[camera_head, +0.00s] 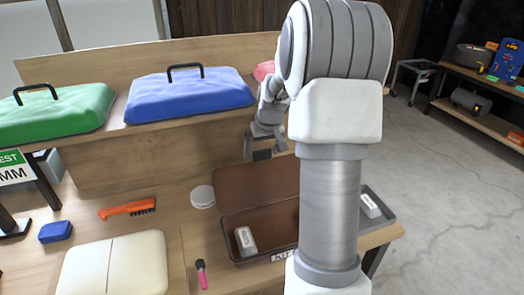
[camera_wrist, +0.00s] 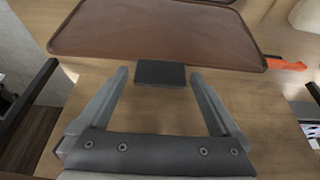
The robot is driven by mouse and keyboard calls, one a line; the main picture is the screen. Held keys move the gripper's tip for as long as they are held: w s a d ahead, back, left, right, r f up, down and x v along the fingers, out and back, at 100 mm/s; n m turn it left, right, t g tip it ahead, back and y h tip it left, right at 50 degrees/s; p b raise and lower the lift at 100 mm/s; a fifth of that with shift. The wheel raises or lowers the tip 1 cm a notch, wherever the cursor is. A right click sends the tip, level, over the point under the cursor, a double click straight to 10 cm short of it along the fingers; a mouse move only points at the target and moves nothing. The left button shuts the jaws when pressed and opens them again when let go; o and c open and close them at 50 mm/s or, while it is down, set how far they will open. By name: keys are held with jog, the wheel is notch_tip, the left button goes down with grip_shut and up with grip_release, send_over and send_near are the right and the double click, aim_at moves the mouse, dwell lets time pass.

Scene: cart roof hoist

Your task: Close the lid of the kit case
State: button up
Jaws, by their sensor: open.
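The brown kit case (camera_head: 275,225) stands open on the wooden bench, partly hidden behind my arm. Its lid (camera_head: 250,185) is raised at the back and also fills the top of the wrist view (camera_wrist: 160,32). A dark tab (camera_wrist: 160,74) juts from the lid's near edge in the wrist view. My gripper (camera_head: 262,157) is at the lid's upper edge. In the wrist view my gripper (camera_wrist: 158,75) is open, with one finger on each side of the tab and gaps between. A pale block (camera_head: 245,240) lies inside the case.
A raised shelf behind carries a green case (camera_head: 55,115) and a blue case (camera_head: 190,97). A white disc (camera_head: 202,196), an orange brush (camera_head: 128,209), a pink-handled brush (camera_head: 201,273) and a cream pad (camera_head: 115,265) lie left of the case. A grey tray (camera_head: 378,218) is at right.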

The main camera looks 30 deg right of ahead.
grip_shut()
dwell(0.3)
jog(key=shift+s+b, duration=0.1)
jog(key=shift+b, duration=0.25)
